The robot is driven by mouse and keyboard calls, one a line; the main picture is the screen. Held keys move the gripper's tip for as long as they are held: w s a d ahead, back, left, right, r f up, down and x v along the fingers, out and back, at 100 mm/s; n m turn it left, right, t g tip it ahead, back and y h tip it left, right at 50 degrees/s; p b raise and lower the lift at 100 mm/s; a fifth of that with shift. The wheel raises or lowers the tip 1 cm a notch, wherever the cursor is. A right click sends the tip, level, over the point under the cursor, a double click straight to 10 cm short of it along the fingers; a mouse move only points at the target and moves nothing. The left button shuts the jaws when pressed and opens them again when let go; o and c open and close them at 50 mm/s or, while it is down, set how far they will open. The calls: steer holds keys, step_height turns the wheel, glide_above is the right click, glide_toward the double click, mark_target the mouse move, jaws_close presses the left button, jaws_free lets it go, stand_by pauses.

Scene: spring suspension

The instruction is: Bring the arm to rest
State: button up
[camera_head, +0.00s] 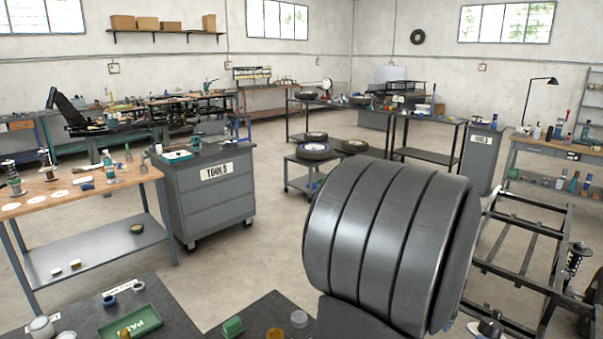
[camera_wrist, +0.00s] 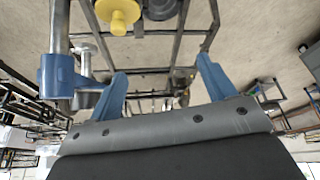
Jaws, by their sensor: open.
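In the wrist view my gripper (camera_wrist: 163,78) shows its two blue fingers spread wide apart. Nothing is seen held between them. Beyond the fingers lies a dark metal frame (camera_wrist: 148,70). A blue part on a grey post (camera_wrist: 62,76) stands just left of the left finger. I cannot tell whether they touch. In the head view a large grey ribbed part of my arm fills the lower middle and right, and my gripper is hidden or cannot be made out. A chassis frame (camera_head: 513,242) stands at the right, with a spring strut (camera_head: 574,262) at its side.
A dark bench with a green tray (camera_head: 130,323) is at lower left. Behind it are a wooden-topped workbench (camera_head: 92,187) and a grey drawer cabinet (camera_head: 207,197). A cart with tyres (camera_head: 315,151) stands farther back. The yellow part (camera_wrist: 118,18) lies beyond the fingers. Open floor lies between benches.

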steer(key=w+a+f+n, duration=0.1)
steer(key=w+a, duration=0.5)
steer(key=a, duration=0.3)
steer(key=w+a+f, duration=0.2)
steer(key=w+a, duration=0.4)
steer(key=a, duration=0.4)
steer(key=w+a+f+n, duration=0.1)
steer(key=w+a, duration=0.5)
steer(key=a, duration=0.4)
steer(key=shift+w+a+f+n+t+y, duration=0.2)
steer(key=shift+f+n+t+y, duration=0.1)
steer(key=shift+y, duration=0.1)
steer(key=s+d+r, duration=0.1)
steer(key=s+d, duration=0.3)
steer(key=d, duration=0.6)
steer(key=s+d+r+m, duration=0.1)
steer(key=s+d, duration=0.4)
steer(key=d, duration=0.5)
steer(key=shift+r+m, duration=0.3)
steer(key=shift+r, duration=0.2)
